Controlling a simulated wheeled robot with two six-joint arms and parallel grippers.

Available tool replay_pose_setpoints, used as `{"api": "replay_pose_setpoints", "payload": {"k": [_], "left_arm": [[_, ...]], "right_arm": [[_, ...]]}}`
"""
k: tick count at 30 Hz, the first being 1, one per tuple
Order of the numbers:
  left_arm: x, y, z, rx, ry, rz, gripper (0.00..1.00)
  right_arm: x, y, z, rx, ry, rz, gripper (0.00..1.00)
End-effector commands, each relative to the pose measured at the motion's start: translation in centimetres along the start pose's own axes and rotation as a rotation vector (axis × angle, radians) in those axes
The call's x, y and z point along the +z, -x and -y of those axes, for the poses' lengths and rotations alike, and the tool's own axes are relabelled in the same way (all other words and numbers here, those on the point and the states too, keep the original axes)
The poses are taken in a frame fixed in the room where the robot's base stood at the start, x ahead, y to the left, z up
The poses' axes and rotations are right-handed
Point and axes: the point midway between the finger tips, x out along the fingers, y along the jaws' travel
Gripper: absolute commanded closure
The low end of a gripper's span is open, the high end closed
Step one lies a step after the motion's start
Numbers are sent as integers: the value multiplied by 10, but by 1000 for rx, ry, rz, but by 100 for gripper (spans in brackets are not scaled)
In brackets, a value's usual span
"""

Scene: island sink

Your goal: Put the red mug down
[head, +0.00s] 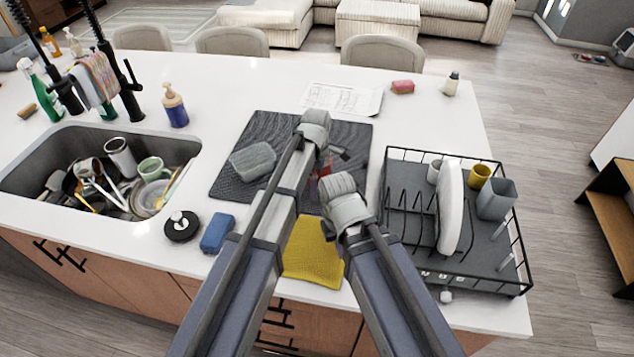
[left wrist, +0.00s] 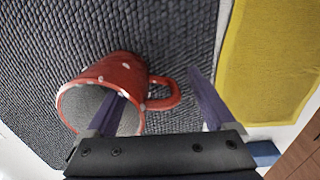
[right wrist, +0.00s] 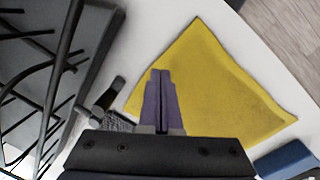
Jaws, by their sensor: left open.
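The red mug with white spots (left wrist: 112,72) is at the dark woven mat (left wrist: 40,45) in the left wrist view, its mouth towards the camera. Whether it fully rests on the mat I cannot tell. In the head view only a little of the mug (head: 325,184) shows between my arms. My left gripper (left wrist: 156,84) is open; one finger is at the mug's mouth and the other is beyond the handle, which lies between them. My right gripper (right wrist: 162,72) is shut and empty, over the counter near the yellow cloth (right wrist: 215,85).
A dish rack (head: 405,265) with a plate and cups stands to the right. A grey sponge-like block (head: 252,161) lies on the mat. A blue sponge (head: 217,233) and black round item (head: 181,226) sit by the full sink (head: 40,150).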

Motion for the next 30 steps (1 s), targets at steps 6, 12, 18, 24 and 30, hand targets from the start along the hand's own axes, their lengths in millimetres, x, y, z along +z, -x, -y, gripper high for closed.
{"api": "replay_pose_setpoints", "payload": {"k": [6, 12, 18, 24, 30], "left_arm": [[0, 27, 0, 0, 0, 0, 12], [0, 57, 0, 0, 0, 0, 12], [0, 87, 0, 0, 0, 0, 12], [0, 112, 0, 0, 0, 0, 12], [0, 118, 0, 0, 0, 0, 12]], "right_arm": [[2, 27, -3, 0, 1, 0, 100], [3, 57, -5, 0, 2, 0, 100], [5, 86, -8, 0, 1, 0, 100], [6, 111, -10, -2, -6, 0, 100], [7, 117, -11, -2, -8, 0, 100]]}}
